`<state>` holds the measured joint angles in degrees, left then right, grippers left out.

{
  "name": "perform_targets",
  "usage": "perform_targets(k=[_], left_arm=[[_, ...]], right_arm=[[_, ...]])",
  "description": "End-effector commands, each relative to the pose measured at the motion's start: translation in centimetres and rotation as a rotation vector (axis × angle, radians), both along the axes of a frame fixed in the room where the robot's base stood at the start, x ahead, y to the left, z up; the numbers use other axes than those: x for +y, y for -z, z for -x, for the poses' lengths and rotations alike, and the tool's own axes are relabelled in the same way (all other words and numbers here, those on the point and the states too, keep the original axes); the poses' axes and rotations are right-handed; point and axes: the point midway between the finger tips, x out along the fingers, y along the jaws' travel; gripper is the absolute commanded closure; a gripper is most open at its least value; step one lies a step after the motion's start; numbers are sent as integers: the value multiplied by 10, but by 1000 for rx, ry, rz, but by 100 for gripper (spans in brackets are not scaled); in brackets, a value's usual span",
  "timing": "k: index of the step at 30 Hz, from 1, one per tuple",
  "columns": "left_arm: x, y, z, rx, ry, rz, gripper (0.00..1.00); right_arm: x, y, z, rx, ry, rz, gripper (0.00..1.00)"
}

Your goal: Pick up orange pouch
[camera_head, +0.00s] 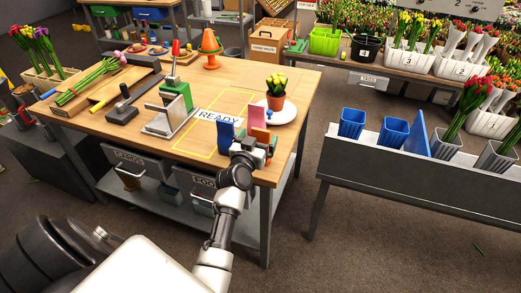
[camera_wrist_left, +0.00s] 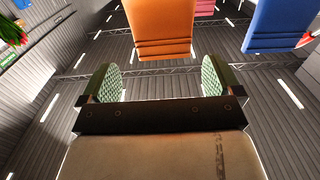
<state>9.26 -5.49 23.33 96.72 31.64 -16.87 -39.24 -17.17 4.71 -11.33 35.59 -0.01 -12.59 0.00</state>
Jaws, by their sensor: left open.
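The orange pouch (camera_wrist_left: 160,25) is at the top middle of the left wrist view, ahead of and between my left gripper's two green-padded fingers. A gap shows between the pouch and the fingers. In the head view my left gripper (camera_head: 252,153) is at the table's front right corner and mostly hides the orange pouch. The left gripper is open, and nothing is between its pads. A blue pouch (camera_head: 225,133) stands just left of the gripper and also shows in the left wrist view (camera_wrist_left: 278,25). A pink pouch (camera_head: 257,116) stands just behind. My right gripper is not in view.
A potted yellow tulip (camera_head: 276,86) stands on a white plate (camera_head: 290,112) behind the pouches. A READY sign (camera_head: 217,117) lies within a yellow outline on the wooden table (camera_head: 140,78). A green-and-grey tool (camera_head: 172,108) is farther left. Blue bins (camera_head: 352,122) stand on a rack at right.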

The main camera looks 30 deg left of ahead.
Motion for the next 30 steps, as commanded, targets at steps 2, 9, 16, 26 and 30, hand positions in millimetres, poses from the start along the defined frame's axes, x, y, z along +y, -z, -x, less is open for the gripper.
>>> perform_targets(k=[2,9,16,26,30], left_arm=[[6,-1,-12,-1,0,-1,6],[14,1,-37,0,0,-1,6],[15,2,-39,1,0,-1,6],[14,2,-39,1,0,-1,51],[14,2,-39,1,0,-1,72]], right_arm=[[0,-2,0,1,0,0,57],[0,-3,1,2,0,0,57],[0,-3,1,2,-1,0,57],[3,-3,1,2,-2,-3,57],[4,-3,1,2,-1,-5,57]])
